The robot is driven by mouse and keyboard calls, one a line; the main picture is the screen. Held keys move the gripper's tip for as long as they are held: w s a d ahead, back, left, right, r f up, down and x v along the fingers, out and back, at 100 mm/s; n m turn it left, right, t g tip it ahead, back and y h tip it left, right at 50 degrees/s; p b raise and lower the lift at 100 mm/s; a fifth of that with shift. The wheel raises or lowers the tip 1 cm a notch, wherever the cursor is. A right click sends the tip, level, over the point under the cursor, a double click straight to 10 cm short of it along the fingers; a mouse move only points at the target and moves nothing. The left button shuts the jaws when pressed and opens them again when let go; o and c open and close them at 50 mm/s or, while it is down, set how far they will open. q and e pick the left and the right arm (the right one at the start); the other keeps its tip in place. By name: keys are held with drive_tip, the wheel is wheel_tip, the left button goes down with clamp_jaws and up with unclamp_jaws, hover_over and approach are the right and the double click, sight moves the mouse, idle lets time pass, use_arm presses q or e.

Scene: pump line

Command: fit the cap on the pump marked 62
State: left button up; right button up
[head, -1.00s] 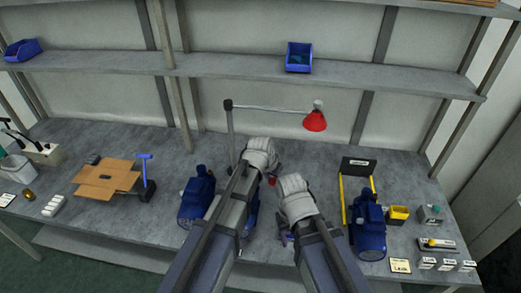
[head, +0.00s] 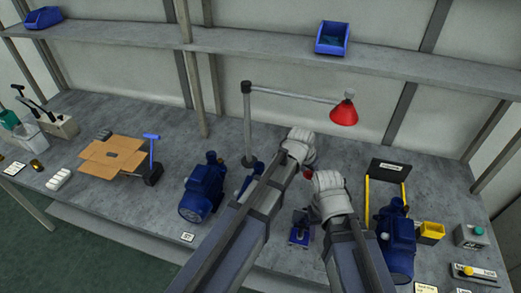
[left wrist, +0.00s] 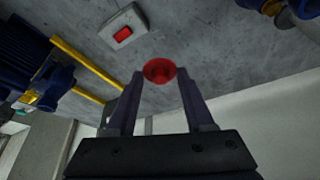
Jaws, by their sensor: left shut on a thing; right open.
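My left gripper (head: 308,166) is shut on a small red cap (left wrist: 159,70), held between its fingertips above the bench. The cap is mostly hidden in the head view. My right gripper (head: 318,212) is open, lower and to the right; its fingers are largely hidden. A blue pump (head: 203,188) stands left of my arms with a small tag (head: 187,237) in front. Another blue pump (head: 397,240) stands at the right; its tag (head: 425,288) is cut off. Further blue parts show behind my left arm (head: 255,170). I cannot read a 62 on any tag.
A red-shaded lamp (head: 343,112) reaches over the bench behind my grippers. A yellow-railed stand (head: 385,185) and a yellow bin (head: 431,231) are at the right. A small blue object (head: 299,235) sits below my right gripper. Cardboard (head: 113,155) lies left.

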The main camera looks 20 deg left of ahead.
use_arm(q)
wheel_tip(320, 180, down, 7)
drive_tip(key=b, duration=0.6)
use_arm(e)
wheel_tip(320, 180, down, 7)
use_arm(q)
wheel_tip(320, 180, up, 12)
drive_tip(key=r+n+p, duration=0.1)
drive_tip(key=n+p, duration=0.1)
drive_tip(key=p, duration=1.1)
hover_over(260, 164)
drive_tip(key=s, duration=0.1)
drive_tip(key=shift+s+a+f+y, duration=0.15)
drive_tip(key=shift+a+f+y, duration=0.1)
drive_tip(key=shift+f+y, duration=0.05)
use_arm(e)
wheel_tip(260, 164, up, 12)
drive_tip(key=shift+w+r, duration=0.2)
drive_tip(key=shift+w, duration=0.15)
use_arm(q)
drive_tip(key=shift+f+b, duration=0.2)
drive_tip(key=shift+b, duration=0.25)
use_arm(e)
drive_tip(key=shift+f, duration=0.2)
use_arm(q)
wheel_tip(260, 164, down, 6)
drive_tip(key=b, duration=0.6)
drive_tip(key=shift+f, duration=0.1)
use_arm(e)
wheel_tip(260, 164, down, 6)
